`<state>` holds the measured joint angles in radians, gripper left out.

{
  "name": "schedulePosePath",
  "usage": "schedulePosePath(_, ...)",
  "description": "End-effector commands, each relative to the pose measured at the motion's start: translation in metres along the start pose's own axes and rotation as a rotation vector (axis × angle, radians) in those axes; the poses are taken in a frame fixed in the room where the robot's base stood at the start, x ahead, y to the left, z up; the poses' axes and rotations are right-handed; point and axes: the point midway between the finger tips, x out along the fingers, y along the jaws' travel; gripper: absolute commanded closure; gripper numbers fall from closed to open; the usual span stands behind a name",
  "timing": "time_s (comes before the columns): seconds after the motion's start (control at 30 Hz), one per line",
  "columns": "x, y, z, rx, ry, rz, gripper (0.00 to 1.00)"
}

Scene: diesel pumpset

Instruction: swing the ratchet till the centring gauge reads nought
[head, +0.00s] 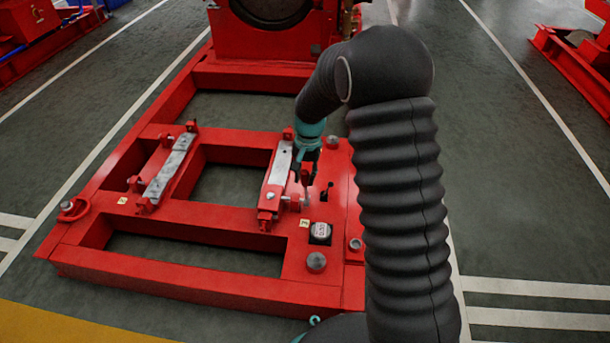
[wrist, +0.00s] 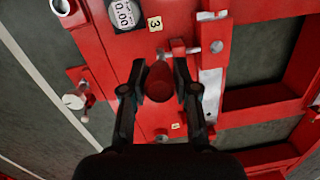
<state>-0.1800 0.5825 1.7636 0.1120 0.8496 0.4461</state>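The red ratchet handle (wrist: 159,82) stands between the two fingers of my gripper (wrist: 159,76) in the wrist view, with the fingers close against its sides. In the head view my gripper (head: 307,165) is over the red handle (head: 305,178), beside the right-hand grey rail (head: 279,172). The round centring gauge (head: 320,233) sits on the red frame in front of the handle. It shows at the top of the wrist view (wrist: 123,14), partly cut off; its digits look like 0.00, but a sign or leading digit is unclear. A small bolt joins the ratchet's side to the rail.
The red base frame (head: 180,264) has open bays. A second grey rail (head: 169,167) lies to the left. A yellow tag marked 3 (wrist: 154,23) is beside the gauge. Bolt heads (head: 316,262) stand up from the frame. A large red machine (head: 268,50) stands at the back.

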Motion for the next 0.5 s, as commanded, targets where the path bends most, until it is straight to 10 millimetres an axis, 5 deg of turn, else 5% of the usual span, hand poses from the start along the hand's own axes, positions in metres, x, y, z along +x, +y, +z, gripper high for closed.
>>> schedulePosePath(0.5,-0.0098,-0.0005,0.0,-0.001,0.001,0.0,0.48)
